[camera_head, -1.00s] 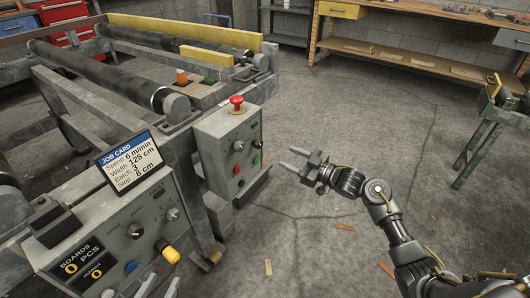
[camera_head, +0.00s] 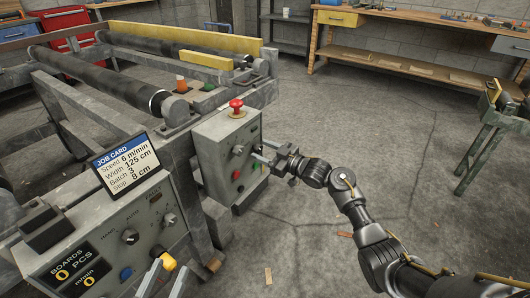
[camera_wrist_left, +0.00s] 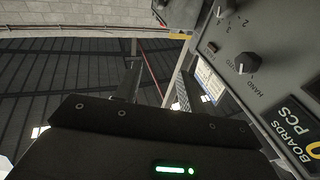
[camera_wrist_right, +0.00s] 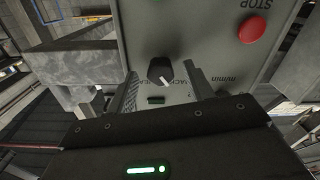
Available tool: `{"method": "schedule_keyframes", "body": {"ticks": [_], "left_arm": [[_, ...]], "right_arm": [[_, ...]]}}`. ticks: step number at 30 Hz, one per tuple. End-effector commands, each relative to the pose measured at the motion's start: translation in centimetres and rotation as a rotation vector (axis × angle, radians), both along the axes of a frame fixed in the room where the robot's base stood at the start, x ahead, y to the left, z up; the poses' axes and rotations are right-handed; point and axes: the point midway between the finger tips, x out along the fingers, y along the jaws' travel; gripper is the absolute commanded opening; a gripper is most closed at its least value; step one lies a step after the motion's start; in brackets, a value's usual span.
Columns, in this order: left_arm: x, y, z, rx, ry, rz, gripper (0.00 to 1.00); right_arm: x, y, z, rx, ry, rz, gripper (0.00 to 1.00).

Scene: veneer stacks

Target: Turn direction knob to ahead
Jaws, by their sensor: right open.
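The direction knob (camera_wrist_right: 164,74) is a dark knob with a white mark on the grey control box (camera_head: 212,146). In the right wrist view its mark points to the lower right; the lettering beside it is partly hidden. The knob also shows small in the head view (camera_head: 238,150). My right gripper (camera_head: 264,151) is open at the box's right side. In the right wrist view (camera_wrist_right: 164,90) its fingers straddle the knob's line, with no clear contact. My left gripper (camera_head: 163,281) is open and empty at the bottom, in front of the console.
The control box carries a red mushroom button (camera_head: 236,105) on top and a red stop button (camera_wrist_right: 253,27) on its face. Floor to the right is mostly clear.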

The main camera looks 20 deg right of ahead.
Motion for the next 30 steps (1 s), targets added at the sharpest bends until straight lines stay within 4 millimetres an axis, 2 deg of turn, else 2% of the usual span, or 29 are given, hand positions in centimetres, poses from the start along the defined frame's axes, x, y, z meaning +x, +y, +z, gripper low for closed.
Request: {"method": "schedule_keyframes", "body": {"ticks": [3,13,20,26,30], "left_arm": [[0.0,0.0,0.0,0.000,0.001,0.000,0.40],[0.0,0.0,0.0,0.001,0.002,0.000,0.40],[0.2,0.3,-0.5,0.020,0.038,0.011,0.40],[0.9,2.0,-3.5,0.112,0.223,0.071,0.40],[0.7,4.4,-6.9,0.208,0.443,0.134,0.40]], "right_arm": [[0.0,0.0,0.0,0.000,0.000,0.000,0.51],[0.0,-0.1,0.0,0.000,0.000,-0.001,0.07],[0.0,-0.1,0.1,0.012,0.009,-0.002,0.07],[0.0,-0.2,0.4,0.059,0.050,-0.002,0.07],[0.0,-0.1,0.5,0.118,0.097,-0.002,0.07]]}}
